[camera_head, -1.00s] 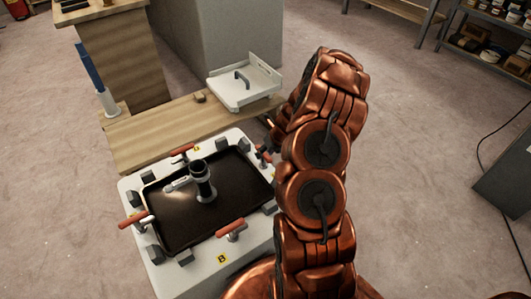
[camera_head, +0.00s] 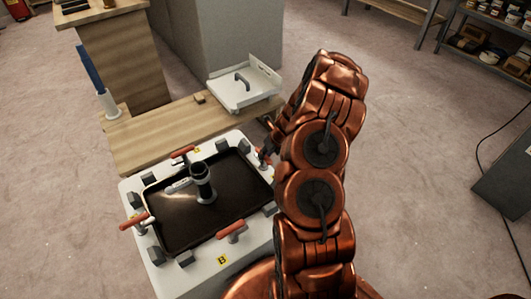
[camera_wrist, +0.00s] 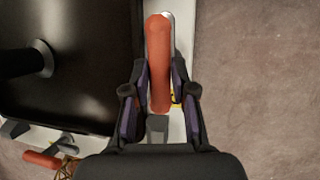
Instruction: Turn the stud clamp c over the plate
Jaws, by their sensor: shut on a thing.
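A red-handled clamp, taken as stud clamp c (camera_wrist: 159,40), is on the right rim of the white fixture; its letter is not readable. In the wrist view its handle lies along the rim, beside the dark plate (camera_wrist: 70,85) and not over it. My gripper (camera_wrist: 159,82) has a finger on each side of the handle and is shut on it. In the head view my gripper (camera_head: 265,153) is at the fixture's right edge, with the clamp mostly hidden by my arm. The dark plate (camera_head: 225,200) sits in the fixture with an upright black tube (camera_head: 202,178) on it.
Other red clamps stand at the back (camera_head: 182,152), left (camera_head: 134,221) and front (camera_head: 231,231) of the fixture; the front one is by a label B. Dark blocks line the rim. A wooden bench (camera_head: 165,130) with a white tray (camera_head: 240,98) adjoins behind.

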